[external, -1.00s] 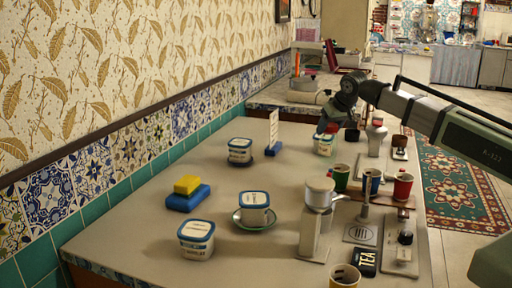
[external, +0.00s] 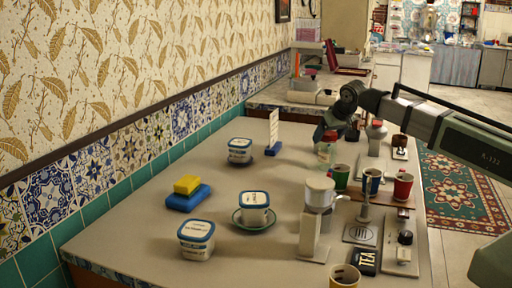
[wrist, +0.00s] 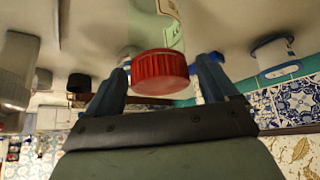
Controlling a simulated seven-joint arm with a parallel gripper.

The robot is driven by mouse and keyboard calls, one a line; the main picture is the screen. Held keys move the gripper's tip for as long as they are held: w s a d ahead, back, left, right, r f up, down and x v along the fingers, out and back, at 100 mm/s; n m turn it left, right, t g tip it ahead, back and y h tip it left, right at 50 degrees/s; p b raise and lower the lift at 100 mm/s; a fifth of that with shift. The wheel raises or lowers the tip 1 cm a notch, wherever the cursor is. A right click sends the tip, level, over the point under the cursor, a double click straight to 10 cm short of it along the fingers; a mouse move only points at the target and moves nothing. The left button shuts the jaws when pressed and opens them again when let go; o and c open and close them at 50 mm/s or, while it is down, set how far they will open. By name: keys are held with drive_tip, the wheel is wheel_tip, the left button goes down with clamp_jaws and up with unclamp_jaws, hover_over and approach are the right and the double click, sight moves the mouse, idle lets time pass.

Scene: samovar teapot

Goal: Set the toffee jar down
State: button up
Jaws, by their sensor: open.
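A jar with a ribbed red lid and a pale green, see-through body stands toward the far part of the counter (external: 290,165); I take it as the toffee jar (external: 326,153), though its label is too small to read. In the wrist view its red lid (wrist: 160,73) sits between the two blue-grey fingers of my gripper (wrist: 163,80). The fingers are open, one on each side of the lid, with narrow gaps. In the external view my gripper (external: 338,125) is just above the jar and partly covers its top.
Bare counter lies in front of the jar.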

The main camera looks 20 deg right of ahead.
drive_tip(key=v, duration=1.2)
drive_tip(key=shift+r, duration=0.1)
idle(0.4)
